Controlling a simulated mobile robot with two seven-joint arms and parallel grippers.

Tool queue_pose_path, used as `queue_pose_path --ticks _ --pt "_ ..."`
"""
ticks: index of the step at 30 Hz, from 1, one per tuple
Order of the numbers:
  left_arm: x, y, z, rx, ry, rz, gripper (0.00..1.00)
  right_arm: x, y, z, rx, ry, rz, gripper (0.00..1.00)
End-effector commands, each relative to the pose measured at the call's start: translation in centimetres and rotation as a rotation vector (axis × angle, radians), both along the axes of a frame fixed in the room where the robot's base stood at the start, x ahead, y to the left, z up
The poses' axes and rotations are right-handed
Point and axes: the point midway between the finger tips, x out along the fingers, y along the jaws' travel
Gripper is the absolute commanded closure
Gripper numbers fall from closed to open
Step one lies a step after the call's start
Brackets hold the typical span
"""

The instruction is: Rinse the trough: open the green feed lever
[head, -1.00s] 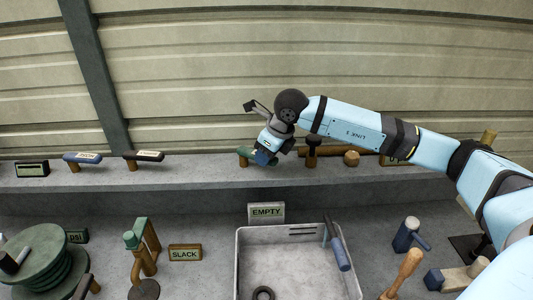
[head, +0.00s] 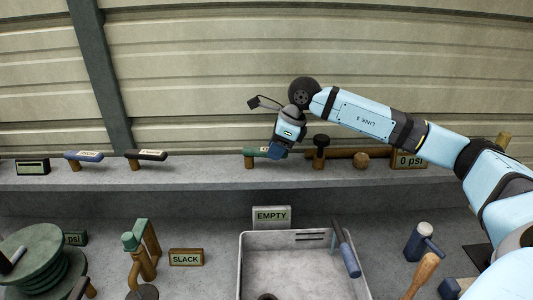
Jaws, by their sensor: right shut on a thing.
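The green feed lever (head: 254,153) is on a brass post on the raised ledge, right of the blue and black levers. My right gripper (head: 274,153) comes down from above and is shut on the green lever's right end, hiding that end. The trough (head: 300,233) is a grey open basin on the lower bench, with an "EMPTY" sign (head: 271,216) behind it. My left gripper is not in view.
A blue lever (head: 84,155) and a black lever (head: 147,155) stand further left on the ledge. A dark knob (head: 321,150) and a "0 psi" sign (head: 410,160) stand to the right. A green hose reel (head: 35,260) and a green-topped tap (head: 133,241) are lower left.

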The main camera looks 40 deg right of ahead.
Motion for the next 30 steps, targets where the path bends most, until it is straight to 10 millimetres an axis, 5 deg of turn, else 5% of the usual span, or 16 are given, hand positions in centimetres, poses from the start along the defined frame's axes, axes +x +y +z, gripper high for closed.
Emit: queue_pose_path --ticks 7,8,11,22,30 --pt "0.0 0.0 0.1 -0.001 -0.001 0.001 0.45 0.1 0.0 0.2 -0.002 -0.006 0.005 1.0" --pt "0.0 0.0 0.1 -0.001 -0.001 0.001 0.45 0.1 0.0 0.2 -0.002 -0.006 0.006 0.61" --pt "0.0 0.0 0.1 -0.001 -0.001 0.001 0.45 0.1 0.0 0.2 -0.002 -0.005 0.004 0.43" --pt "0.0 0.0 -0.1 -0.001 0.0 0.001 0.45 -0.1 -0.2 0.7 -0.001 -0.005 0.003 0.43" --pt "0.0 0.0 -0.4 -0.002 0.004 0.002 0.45 -1.5 -1.7 5.5 -0.003 -0.007 0.001 0.43"
